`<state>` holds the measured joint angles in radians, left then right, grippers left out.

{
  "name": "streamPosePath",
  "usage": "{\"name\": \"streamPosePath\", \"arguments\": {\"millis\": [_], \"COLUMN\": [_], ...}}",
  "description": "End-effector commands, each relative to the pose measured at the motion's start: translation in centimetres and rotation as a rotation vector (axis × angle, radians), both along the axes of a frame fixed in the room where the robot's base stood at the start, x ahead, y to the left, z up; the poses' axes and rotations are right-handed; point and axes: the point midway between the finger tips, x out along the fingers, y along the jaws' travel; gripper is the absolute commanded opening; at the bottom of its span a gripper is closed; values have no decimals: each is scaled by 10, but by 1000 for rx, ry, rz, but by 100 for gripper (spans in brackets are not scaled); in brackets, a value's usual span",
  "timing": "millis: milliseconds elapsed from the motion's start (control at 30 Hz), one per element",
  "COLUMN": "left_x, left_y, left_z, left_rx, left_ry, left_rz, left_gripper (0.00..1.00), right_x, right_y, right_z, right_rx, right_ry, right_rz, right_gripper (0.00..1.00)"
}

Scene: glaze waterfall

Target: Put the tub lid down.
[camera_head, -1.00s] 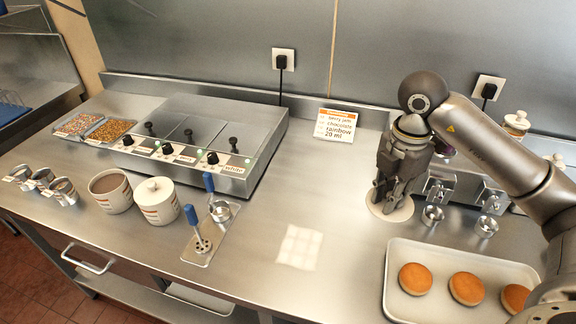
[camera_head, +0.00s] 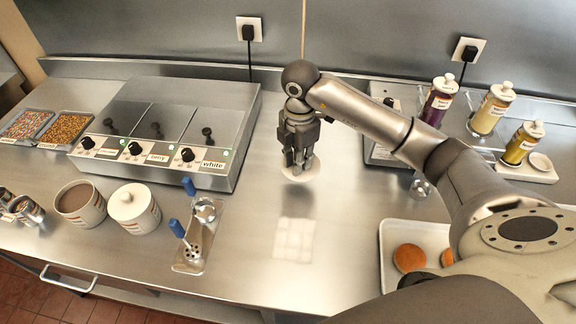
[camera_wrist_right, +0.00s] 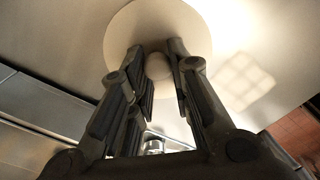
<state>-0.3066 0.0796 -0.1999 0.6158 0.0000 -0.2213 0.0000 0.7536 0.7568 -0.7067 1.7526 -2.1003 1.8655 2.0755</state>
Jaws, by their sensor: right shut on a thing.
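The tub lid (camera_head: 299,180) is a round off-white disc low over the bare steel counter, right of the warmer. In the right wrist view the disc (camera_wrist_right: 130,28) is seen from above, with its round knob (camera_wrist_right: 158,66) between my fingers. My right gripper (camera_head: 298,164) points down and is shut on the knob; it also shows in the wrist view (camera_wrist_right: 157,50). Whether the disc touches the counter I cannot tell. An open tub (camera_head: 84,212) with brown contents stands at left, beside a tub with a white lid (camera_head: 132,207). My left gripper is not in view.
A three-well warmer (camera_head: 215,160) with knobs stands behind the tubs. A metal tray (camera_head: 187,263) with blue-handled tools lies right of them. A tray (camera_head: 390,240) of buns and several bottles (camera_head: 440,98) are at right. The counter's middle is clear, with a bright patch.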

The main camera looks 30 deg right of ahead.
Motion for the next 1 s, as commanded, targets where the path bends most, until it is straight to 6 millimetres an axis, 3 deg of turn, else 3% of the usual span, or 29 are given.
{"name": "streamPosePath", "arguments": {"millis": [33, 167, 333, 567, 1000], "left_x": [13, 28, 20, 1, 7], "left_y": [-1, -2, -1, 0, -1], "left_z": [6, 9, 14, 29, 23], "left_rx": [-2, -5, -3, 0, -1], "left_ry": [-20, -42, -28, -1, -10], "left_rz": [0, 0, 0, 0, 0], "left_gripper": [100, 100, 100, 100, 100], "right_x": [4, 10, 17, 16, 17], "right_y": [5, 11, 19, 17, 17], "right_z": [-5, -17, -30, -58, -66], "right_rx": [1, 1, 1, -1, -1], "right_ry": [3, 0, 2, 1, -1], "right_rz": [1, 0, 1, 0, 1], "right_gripper": [0, 0, 0, 0, 0]}}
